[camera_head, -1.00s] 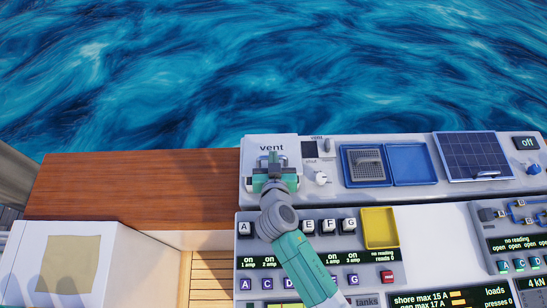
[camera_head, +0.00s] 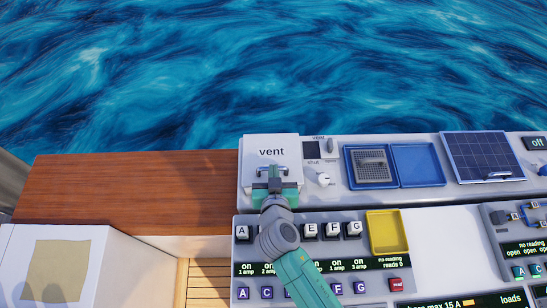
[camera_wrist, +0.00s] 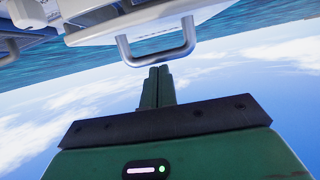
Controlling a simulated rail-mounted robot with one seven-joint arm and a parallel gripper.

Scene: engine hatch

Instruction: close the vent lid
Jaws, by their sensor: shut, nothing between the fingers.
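The vent lid (camera_head: 270,145) is a white panel marked "vent" at the left end of the back console. My gripper (camera_head: 274,171) is at the lid's front edge, near the handle. Its fingers (camera_wrist: 159,73) are together and empty, with the tips just below the handle's bar. I cannot tell whether they touch it. My gripper hides part of the lid's front edge.
A small vent display (camera_head: 312,150) and white knob (camera_head: 325,180) sit right of the lid. Blue trays (camera_head: 417,165) and a solar panel (camera_head: 483,158) are farther right. A yellow tray (camera_head: 388,232) and lettered switches (camera_head: 332,230) are in front. Wooden deck (camera_head: 130,190) is clear at left.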

